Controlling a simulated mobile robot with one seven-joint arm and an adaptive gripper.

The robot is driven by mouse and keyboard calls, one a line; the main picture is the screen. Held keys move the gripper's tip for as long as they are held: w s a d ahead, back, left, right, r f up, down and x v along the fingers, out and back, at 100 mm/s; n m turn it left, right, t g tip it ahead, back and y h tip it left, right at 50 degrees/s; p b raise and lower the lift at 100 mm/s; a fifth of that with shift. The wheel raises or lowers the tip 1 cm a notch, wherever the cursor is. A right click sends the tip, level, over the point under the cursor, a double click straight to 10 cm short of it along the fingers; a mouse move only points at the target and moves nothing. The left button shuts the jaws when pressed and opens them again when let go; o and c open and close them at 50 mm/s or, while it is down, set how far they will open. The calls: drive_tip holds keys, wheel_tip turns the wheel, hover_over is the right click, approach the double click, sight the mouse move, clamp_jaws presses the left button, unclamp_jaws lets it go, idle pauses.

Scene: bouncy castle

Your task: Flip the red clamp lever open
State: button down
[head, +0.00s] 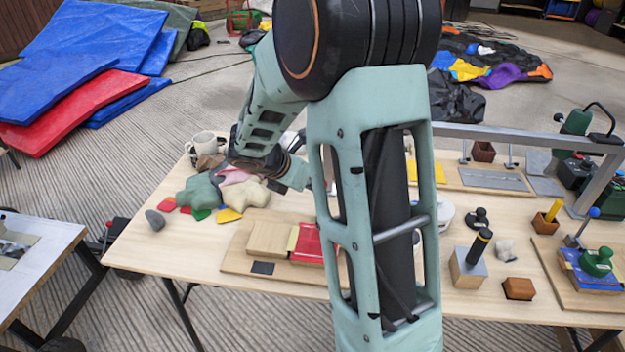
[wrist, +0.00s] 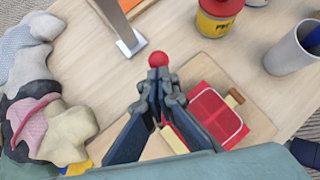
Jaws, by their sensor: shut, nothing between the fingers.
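In the wrist view a red ball knob (wrist: 158,59), which looks like the end of the red clamp lever, shows just beyond my fingertips. My gripper (wrist: 159,78) is shut and empty, with its fingertips close together right by the knob. I cannot tell whether they touch it. The lever's shaft and clamp body are hidden behind the fingers, so its angle cannot be told. A red panel (wrist: 215,116) lies on a wooden board (wrist: 255,115) beside the fingers. In the head view the red panel (head: 308,245) shows partly, and my arm hides the gripper and knob.
A metal post (wrist: 130,45) stands just beyond the knob. Soft stuffed pieces (wrist: 50,110) lie at the left. The table's (head: 180,262) front left is clear.

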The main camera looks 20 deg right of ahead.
drive_tip(key=w+d+g+y+p, duration=0.1)
drive_tip(key=w+d+p, duration=0.3)
drive_tip(key=p, duration=0.8)
drive_tip(key=shift+w+f+n+g+y, duration=0.35)
drive_tip(key=shift+w+g, duration=0.25)
drive_tip(key=shift+w, duration=0.25)
drive_tip(key=shift+a, duration=0.1)
drive_tip(key=w+p+v, duration=0.1)
drive_tip(key=v, duration=1.2)
drive_tip(key=shift+w, duration=0.35)
drive_tip(key=shift+r, duration=0.1)
